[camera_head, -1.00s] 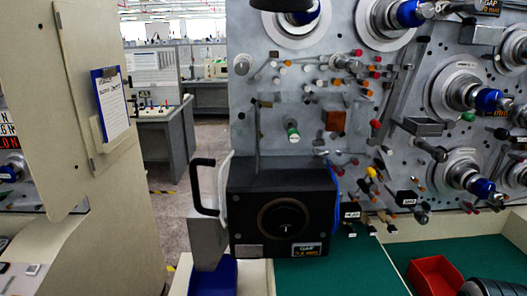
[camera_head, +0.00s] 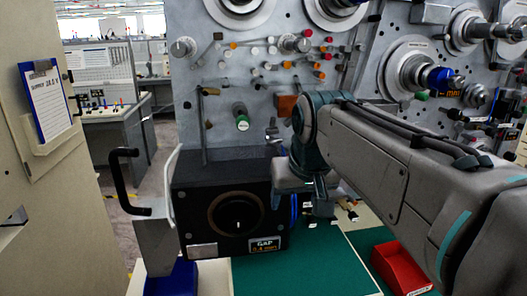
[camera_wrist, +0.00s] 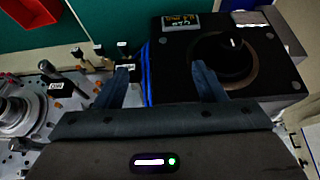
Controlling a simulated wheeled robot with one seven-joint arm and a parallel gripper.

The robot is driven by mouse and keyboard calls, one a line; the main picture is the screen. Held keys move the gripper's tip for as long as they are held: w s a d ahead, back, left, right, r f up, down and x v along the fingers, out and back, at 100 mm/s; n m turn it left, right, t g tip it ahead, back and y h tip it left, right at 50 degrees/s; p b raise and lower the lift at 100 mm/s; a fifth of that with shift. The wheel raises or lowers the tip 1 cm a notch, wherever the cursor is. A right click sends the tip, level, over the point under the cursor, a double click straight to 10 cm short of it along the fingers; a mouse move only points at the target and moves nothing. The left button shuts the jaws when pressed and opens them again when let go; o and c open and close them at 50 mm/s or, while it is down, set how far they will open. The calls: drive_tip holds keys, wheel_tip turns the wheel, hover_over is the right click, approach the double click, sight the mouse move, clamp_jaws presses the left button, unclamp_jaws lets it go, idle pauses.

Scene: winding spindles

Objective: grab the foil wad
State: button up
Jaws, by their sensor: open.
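I cannot make out a foil wad in either view. My gripper (camera_wrist: 162,84) is open in the wrist view, with its two dark fingers apart and nothing seen between them. The fingers point toward the black box (camera_wrist: 180,72) with a round dial; one finger overlaps the box in the picture and the other lies over the machine panel side. In the head view my arm reaches in from the right, and my gripper (camera_head: 320,207) hangs beside the right side of the black box (camera_head: 200,205), partly hidden by my wrist.
A grey machine panel (camera_head: 225,75) with spindles and knobs stands behind. A green work surface (camera_head: 290,270) lies in front, with a red bin (camera_head: 402,268) at right. A blue bin (camera_head: 172,278) sits below the box's handle. A clipboard (camera_head: 48,97) hangs at left.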

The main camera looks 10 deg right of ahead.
drive_tip(key=w+r+t+b, duration=0.1)
drive_tip(key=w+r+b, duration=0.1)
drive_tip(key=w+r, duration=0.45)
drive_tip(key=p, duration=0.4)
approach(274, 138)
drive_tip(key=f, duration=0.5)
drive_tip(key=shift+w+f, duration=0.15)
drive_tip(key=shift+w, duration=1.3)
drive_tip(key=shift+p+x, duration=0.3)
drive_tip(key=shift+x, duration=0.95)
drive_tip(key=shift+w+f, duration=0.25)
drive_tip(key=shift+f, duration=0.05)
drive_tip(key=c, duration=1.1)
